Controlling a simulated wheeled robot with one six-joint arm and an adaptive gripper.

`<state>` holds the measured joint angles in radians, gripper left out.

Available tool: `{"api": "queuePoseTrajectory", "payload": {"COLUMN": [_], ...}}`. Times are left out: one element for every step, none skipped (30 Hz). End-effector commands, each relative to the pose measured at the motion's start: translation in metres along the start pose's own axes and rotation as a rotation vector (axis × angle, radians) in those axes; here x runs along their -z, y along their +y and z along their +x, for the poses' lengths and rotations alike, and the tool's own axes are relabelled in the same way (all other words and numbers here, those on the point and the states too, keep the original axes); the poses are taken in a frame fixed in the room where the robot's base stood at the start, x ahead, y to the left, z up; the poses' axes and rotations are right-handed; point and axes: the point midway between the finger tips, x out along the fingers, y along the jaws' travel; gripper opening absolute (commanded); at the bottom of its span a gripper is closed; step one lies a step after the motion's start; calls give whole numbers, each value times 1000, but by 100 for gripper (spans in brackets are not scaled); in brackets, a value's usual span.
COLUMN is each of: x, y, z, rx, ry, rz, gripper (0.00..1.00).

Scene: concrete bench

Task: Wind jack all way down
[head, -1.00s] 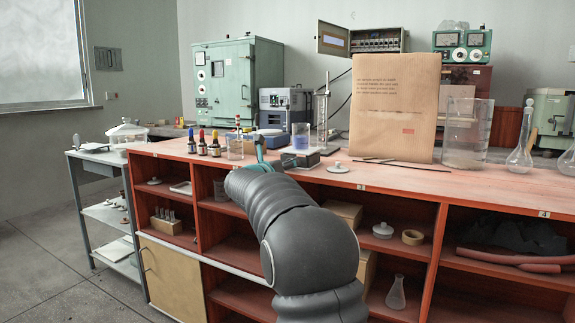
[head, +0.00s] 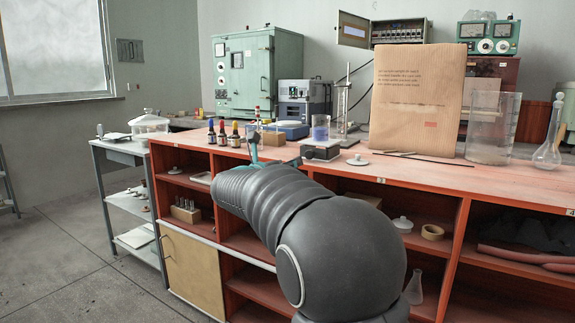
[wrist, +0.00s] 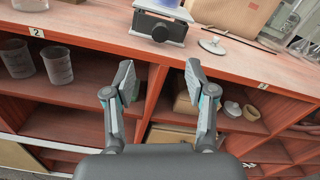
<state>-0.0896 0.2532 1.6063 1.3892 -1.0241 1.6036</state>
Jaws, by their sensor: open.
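The lab jack (head: 321,150) stands on the red bench top near its front edge, with its light top plate above a dark body. In the wrist view the jack (wrist: 146,27) is at the top centre, and its round dark knob (wrist: 159,33) faces me. A beaker of blue liquid (head: 320,129) stands on the jack. My gripper (wrist: 160,82) is open and empty, its two fingers apart below the knob in the picture and not touching it. In the head view only a teal part of my gripper (head: 254,148) shows, left of the jack; my arm hides the rest.
A white lid (head: 357,160) lies right of the jack, and a large brown package (head: 417,95) stands behind it. Several dropper bottles (head: 222,135) stand to the left. Open shelves under the bench hold glass beakers (wrist: 57,62). A metal stand (head: 343,110) is close behind the jack.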

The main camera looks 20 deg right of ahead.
Motion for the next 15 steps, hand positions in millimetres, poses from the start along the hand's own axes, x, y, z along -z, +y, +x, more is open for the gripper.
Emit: {"api": "queuePoseTrajectory", "payload": {"x": [0, 1, 2, 4, 6, 8, 10, 11, 12, 12, 12, 12, 11, 11, 10], "y": [0, 0, 1, 2, 2, 3, 4, 4, 5, 5, 5, 5, 4, 4, 3], "z": [0, 0, 0, -1, -1, -2, -3, -4, -6, -7, -8, -10, -11, -12, -12], "rx": [0, 0, 0, 1, 1, 2, 2, 3, 3, 3, 3, 2, 2, 2, 1], "ry": [0, 0, 0, 0, -1, -2, -3, -2, -3, -3, -3, -3, -3, -2, -2], "rz": [1, 4, 14, 27, 43, 74, 102, 131, 172, 203, 232, 269, 294, 316, 342], "gripper": [56, 56, 56, 56, 56, 56, 56, 56, 56, 56, 56, 56, 56, 56, 56]}}
